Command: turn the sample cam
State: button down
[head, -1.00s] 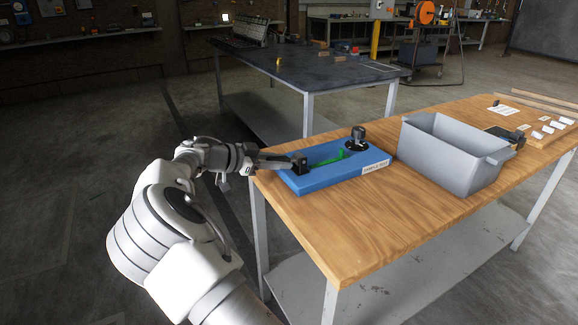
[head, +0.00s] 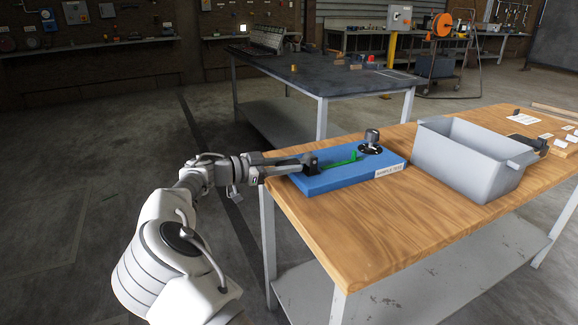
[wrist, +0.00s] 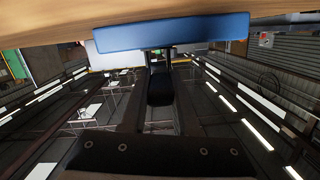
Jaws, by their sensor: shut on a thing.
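A blue base (head: 345,179) with a white label lies on the wooden table near its left corner. At its left end sits a black block (head: 311,161), and a green lever (head: 340,161) runs from there towards the right. A black knob (head: 371,138) stands on a dark disc at the back right of the base. My gripper (head: 302,165) reaches in from the left and is shut on the black block. In the wrist view, a dark part (wrist: 160,88) shows between the fingers, below the blue base (wrist: 172,33). The exact contact is hidden.
A grey open bin (head: 465,165) stands on the wooden table (head: 365,235) right of the blue base. Small white cards (head: 560,144) lie farther right. A dark table (head: 320,78) stands behind. The front of the wooden table is clear.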

jog(key=c, duration=0.7)
grip_release()
jog(key=p+v, duration=0.4)
jog(key=v, duration=1.3)
jog(key=shift+s+a+f, duration=0.1)
jog(key=shift+s+a, duration=0.05)
jog(key=shift+a, duration=0.05)
